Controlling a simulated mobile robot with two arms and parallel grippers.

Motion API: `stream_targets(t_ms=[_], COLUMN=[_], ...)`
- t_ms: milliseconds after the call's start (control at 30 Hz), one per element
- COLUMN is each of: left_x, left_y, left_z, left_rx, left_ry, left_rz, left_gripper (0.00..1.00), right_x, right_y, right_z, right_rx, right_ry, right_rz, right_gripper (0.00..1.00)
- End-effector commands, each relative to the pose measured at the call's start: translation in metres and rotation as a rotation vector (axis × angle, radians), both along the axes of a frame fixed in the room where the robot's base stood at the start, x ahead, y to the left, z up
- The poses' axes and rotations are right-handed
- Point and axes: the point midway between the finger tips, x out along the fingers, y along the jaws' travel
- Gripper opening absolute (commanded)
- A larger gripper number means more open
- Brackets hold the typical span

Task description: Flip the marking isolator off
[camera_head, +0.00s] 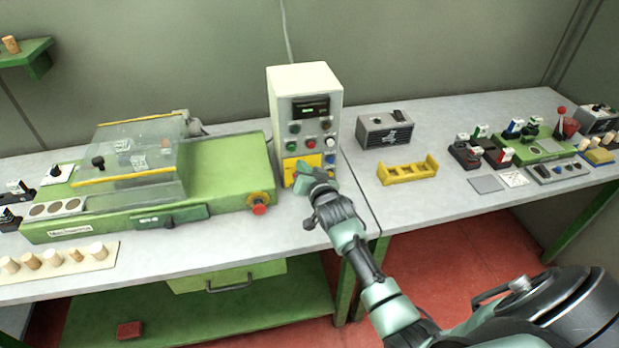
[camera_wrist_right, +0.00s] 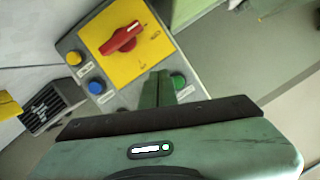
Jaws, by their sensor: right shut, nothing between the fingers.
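The marking isolator is a red rotary handle (camera_wrist_right: 121,38) on a yellow plate (camera_wrist_right: 99,27), low on the front of a cream control box (camera_head: 300,83). In the wrist view the handle lies diagonally across the plate. In the head view my right gripper (camera_head: 312,178) is in front of the yellow plate (camera_head: 291,168) and hides most of the handle. My left gripper is not in view.
A blue button (camera_wrist_right: 96,87) and a yellow button (camera_wrist_right: 74,58) sit beside the plate. A green machine (camera_head: 225,165) with a red stop knob (camera_head: 259,203) stands left of the box. A grey box (camera_head: 384,131) and yellow rack (camera_head: 407,171) stand to the right.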

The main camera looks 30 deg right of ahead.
Motion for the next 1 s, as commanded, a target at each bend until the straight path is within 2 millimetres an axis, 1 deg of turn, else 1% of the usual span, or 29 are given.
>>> stream_targets(t_ms=[33, 167, 300, 400, 500, 600, 1000], left_x=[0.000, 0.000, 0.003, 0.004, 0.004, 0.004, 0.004], left_y=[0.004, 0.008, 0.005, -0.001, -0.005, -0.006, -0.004], left_z=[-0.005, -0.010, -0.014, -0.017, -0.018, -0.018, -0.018], left_rx=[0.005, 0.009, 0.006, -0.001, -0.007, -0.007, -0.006], left_ry=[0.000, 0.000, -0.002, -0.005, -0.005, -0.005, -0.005], left_rz=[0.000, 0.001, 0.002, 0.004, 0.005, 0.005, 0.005], left_gripper=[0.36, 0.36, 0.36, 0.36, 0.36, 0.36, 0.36], right_x=[-0.009, -0.030, -0.051, -0.061, -0.068, -0.071, -0.071], right_y=[0.002, 0.008, 0.013, 0.017, 0.019, 0.019, 0.019], right_z=[0.000, 0.006, 0.011, 0.015, 0.017, 0.019, 0.019], right_rx=[0.000, -0.001, 0.000, 0.000, -0.001, -0.001, -0.001], right_ry=[-0.003, -0.005, -0.004, -0.004, -0.003, -0.003, -0.004], right_rz=[-0.001, -0.001, -0.002, -0.001, -0.001, -0.002, -0.001], right_gripper=[0.00, 0.00, 0.00, 0.00, 0.00, 0.00, 0.00])
